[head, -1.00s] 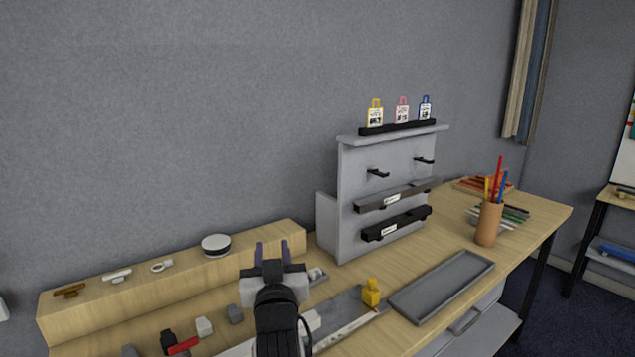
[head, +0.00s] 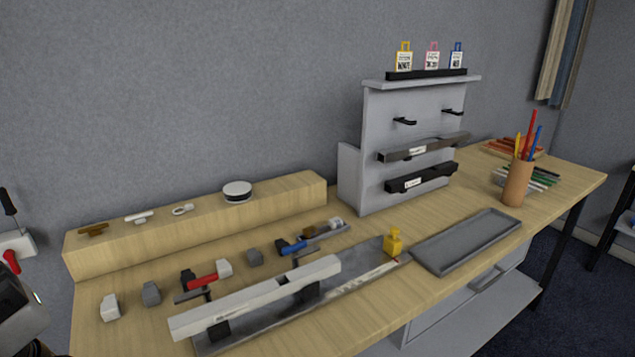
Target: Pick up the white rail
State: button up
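The white rail (head: 255,296) is a long pale bar in the front middle of the head view. It lies slantwise, raised on two dark supports (head: 218,330) above a flat grey base plate (head: 345,290). Its whole upper side shows and nothing grips it. Part of my arm shows at the lower left edge, well left of the rail. My gripper's fingers are not in view.
Small grey blocks (head: 151,293), a red-handled clamp (head: 203,281) and a blue-handled clamp (head: 293,247) lie behind the rail. A yellow piece (head: 393,242) stands at the plate's right end, beside a grey tray (head: 465,240). A wooden step (head: 200,225) runs along the wall.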

aim_at(188, 323)
jog(key=l+u, duration=0.15)
jog(key=u, duration=0.25)
jog(key=i+l+u, duration=0.1)
jog(key=u, duration=0.3)
jog(key=l+u, duration=0.6)
jog(key=l, duration=0.15)
jog(key=l+u, duration=0.3)
jog(key=l, duration=0.5)
jog(key=k+l+u, duration=0.1)
jog(key=l, duration=0.2)
jog(key=k+l, duration=0.1)
jog(key=l, duration=0.25)
jog(key=i+l, duration=0.1)
jog(key=l, duration=0.8)
jog(key=i, duration=0.2)
jog(key=l+u, duration=0.05)
